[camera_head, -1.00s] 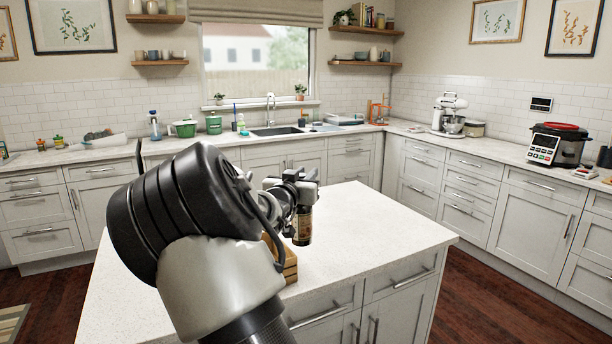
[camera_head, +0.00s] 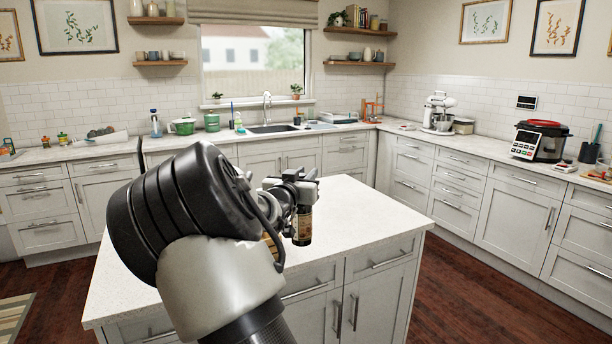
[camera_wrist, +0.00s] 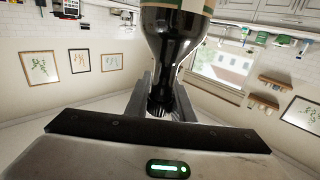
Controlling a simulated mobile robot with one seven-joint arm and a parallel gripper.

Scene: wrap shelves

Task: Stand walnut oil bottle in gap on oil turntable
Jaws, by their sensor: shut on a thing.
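A dark glass bottle with a label (camera_head: 302,228) hangs upright below my gripper (camera_head: 297,184) in the head view, over the white island top. In the wrist view the bottle (camera_wrist: 176,38) shows large, its dark neck and cap between the two fingers of my gripper (camera_wrist: 163,100). My gripper is shut on the bottle near its neck. The label is too small and cut off to read. I cannot see an oil turntable or a gap on one in these frames.
The white island top (camera_head: 352,222) is clear on its right. A wooden crate (camera_head: 271,246) is mostly hidden behind my arm. A sink (camera_head: 272,129), a stand mixer (camera_head: 438,112) and a black cooker (camera_head: 540,141) are on the far counters. Dark floor lies between island and counters.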

